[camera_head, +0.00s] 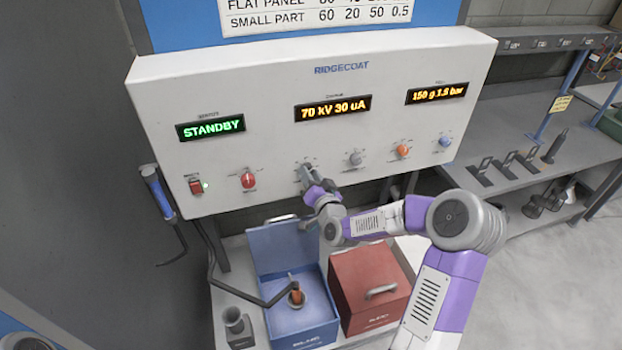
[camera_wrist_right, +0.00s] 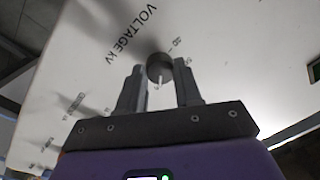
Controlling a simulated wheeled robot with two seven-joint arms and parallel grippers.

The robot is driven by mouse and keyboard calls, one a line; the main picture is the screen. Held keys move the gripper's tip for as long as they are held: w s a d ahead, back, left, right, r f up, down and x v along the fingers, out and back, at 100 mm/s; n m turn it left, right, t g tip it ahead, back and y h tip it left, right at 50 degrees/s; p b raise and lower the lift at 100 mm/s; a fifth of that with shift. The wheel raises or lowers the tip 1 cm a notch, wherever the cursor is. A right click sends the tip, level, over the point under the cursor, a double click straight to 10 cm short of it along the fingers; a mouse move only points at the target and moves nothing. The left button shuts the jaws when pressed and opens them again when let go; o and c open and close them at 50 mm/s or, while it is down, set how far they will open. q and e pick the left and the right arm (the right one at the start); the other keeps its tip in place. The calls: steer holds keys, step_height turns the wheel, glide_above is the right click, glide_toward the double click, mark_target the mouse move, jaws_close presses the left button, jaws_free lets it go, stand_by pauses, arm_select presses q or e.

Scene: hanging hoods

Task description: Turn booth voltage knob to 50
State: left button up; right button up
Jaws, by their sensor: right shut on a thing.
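The grey voltage knob (camera_head: 306,166) is on the lower front of the white control panel (camera_head: 250,97). In the right wrist view the knob (camera_wrist_right: 160,66) is beside the printed words "VOLTAGE kV", and a white pointer line shows on it. My right gripper (camera_head: 309,177) is at the knob, with one finger on each side, shut on it. The fingers (camera_wrist_right: 160,90) also show in the right wrist view. The middle display (camera_head: 333,108) reads 70 kV 30 uA. My left gripper is not in view.
A red knob (camera_head: 248,180), a grey knob (camera_head: 355,158), an orange knob (camera_head: 403,150) and a blue-grey knob (camera_head: 445,140) share the panel. An open blue box (camera_head: 313,325) and a closed red box (camera_head: 370,270) stand below. A blue-handled tool (camera_head: 158,193) hangs at the panel's left.

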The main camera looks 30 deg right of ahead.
steer(key=n+b, duration=0.5)
steer(key=n, duration=0.4)
steer(key=n+g+h+b, duration=0.1)
steer(key=n+b, duration=0.5)
steer(key=n, duration=0.3)
steer(key=shift+r, duration=0.1)
stand_by(0.4)
steer(key=o, duration=1)
steer(key=shift+o, duration=0.2)
steer(key=shift+s, duration=0.1)
